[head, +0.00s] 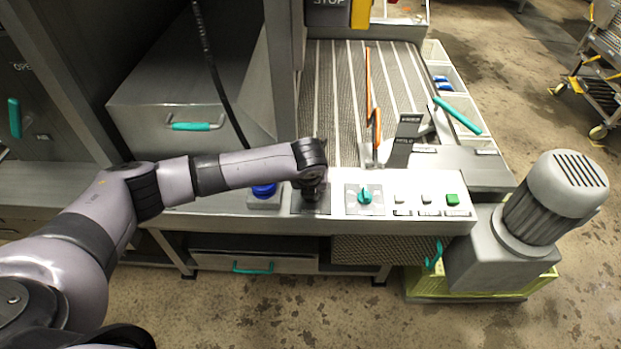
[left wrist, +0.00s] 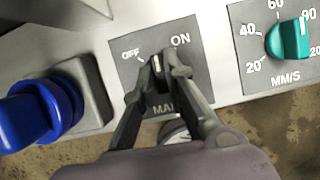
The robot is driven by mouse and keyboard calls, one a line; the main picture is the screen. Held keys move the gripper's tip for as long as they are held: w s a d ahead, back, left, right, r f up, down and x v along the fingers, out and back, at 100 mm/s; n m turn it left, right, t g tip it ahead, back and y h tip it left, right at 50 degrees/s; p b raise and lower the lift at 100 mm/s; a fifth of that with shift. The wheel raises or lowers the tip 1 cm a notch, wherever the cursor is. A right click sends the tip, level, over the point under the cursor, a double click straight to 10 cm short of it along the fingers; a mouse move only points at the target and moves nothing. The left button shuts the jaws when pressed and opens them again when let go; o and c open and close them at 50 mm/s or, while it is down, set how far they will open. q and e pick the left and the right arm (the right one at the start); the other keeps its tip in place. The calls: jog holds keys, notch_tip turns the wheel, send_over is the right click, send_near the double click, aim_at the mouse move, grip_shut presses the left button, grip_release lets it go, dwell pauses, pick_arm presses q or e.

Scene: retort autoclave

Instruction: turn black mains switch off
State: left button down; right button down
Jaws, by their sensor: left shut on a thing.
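The black mains switch (left wrist: 158,72) sits on a grey plate (left wrist: 190,70) lettered OFF at left and ON at right, with "MAI" readable below. My left gripper (left wrist: 160,70) is shut on the switch, one finger on each side. A short pale pointer line shows between the fingertips; exactly which way it points is hard to tell. In the head view my left gripper (head: 313,187) reaches down onto the panel and hides the switch; only part of the plate (head: 316,208) shows. My right gripper is not in view.
A blue knob (left wrist: 40,110) on a grey box stands close left of the switch. A teal speed dial (left wrist: 288,40), marked MM/S, lies to the right. Farther right on the panel are several small buttons, one green (head: 452,199). A slatted conveyor (head: 340,90) lies behind.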

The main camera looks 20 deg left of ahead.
pick_arm(q)
jog(key=n+p, duration=0.1)
jog(key=n, duration=0.1)
jog(key=n+y+p, duration=0.1)
jog(key=n+p, duration=0.1)
jog(key=shift+s+d+n+g+y+p, duration=0.2)
jog(key=shift+n+g+y+p, duration=0.1)
jog(key=shift+g, duration=0.1)
jog(key=shift+w+f+n+g+y+p, duration=0.15)
jog(key=shift+n+g+y+p, duration=0.3)
jog(key=shift+n, duration=0.75)
jog(key=shift+f+n+g+p, duration=0.1)
jog(key=shift+n+g+p, duration=0.3)
jog(key=shift+n, duration=0.9)
jog(key=shift+y, duration=0.25)
jog(key=c, duration=1.6)
grip_release()
jog(key=shift+c, duration=0.2)
jog(key=shift+w, duration=0.15)
jog(key=shift+r, duration=0.2)
jog(key=v, duration=1.1)
jog(key=shift+r, duration=0.25)
